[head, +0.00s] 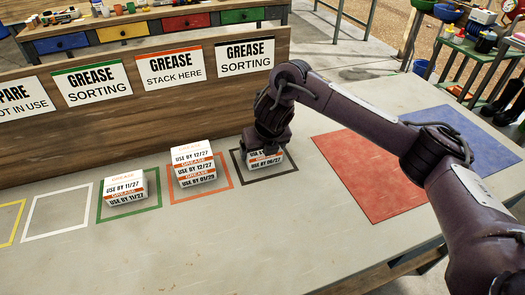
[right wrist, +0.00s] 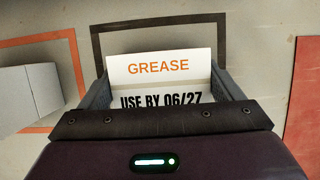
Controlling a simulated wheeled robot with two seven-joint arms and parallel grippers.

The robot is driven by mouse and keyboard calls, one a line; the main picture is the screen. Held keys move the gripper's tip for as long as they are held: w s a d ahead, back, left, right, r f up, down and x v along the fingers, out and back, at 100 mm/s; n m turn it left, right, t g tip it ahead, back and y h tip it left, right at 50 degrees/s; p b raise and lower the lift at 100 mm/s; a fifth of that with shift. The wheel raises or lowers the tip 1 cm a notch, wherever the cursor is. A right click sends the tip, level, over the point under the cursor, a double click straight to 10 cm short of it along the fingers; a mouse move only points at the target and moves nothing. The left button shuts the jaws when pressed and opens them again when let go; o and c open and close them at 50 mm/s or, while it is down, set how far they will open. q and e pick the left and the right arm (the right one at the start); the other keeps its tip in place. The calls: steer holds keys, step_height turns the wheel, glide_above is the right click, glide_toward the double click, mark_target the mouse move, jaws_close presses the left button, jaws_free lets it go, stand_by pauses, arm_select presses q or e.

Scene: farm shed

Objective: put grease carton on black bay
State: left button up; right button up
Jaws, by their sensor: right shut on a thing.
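A white grease carton (head: 266,159) with an orange band, marked use by 06/27, is inside the black-outlined bay (head: 291,172) on the table. My right gripper (head: 266,147) is over it, its two fingers on either side. In the right wrist view the carton (right wrist: 160,68) sits between the fingers, with the black outline (right wrist: 160,21) around its far side. The gripper hides part of the carton, and I cannot tell whether it touches the table. My left gripper is not in view.
Stacked grease cartons (head: 195,165) stand in the orange bay and more cartons (head: 124,190) in the green bay, left of my gripper. White (head: 57,212) and yellow bays are empty. A red mat (head: 365,175) lies to the right. A signboard (head: 140,110) runs behind.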

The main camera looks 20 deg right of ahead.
steer(key=shift+r, duration=0.1)
steer(key=shift+s+f, duration=0.1)
steer(key=shift+f, duration=0.1)
steer(key=o, duration=0.9)
steer(key=shift+c, duration=0.2)
steer(key=p+v, duration=0.5)
steer(key=v, duration=0.7)
steer(key=shift+r, duration=0.2)
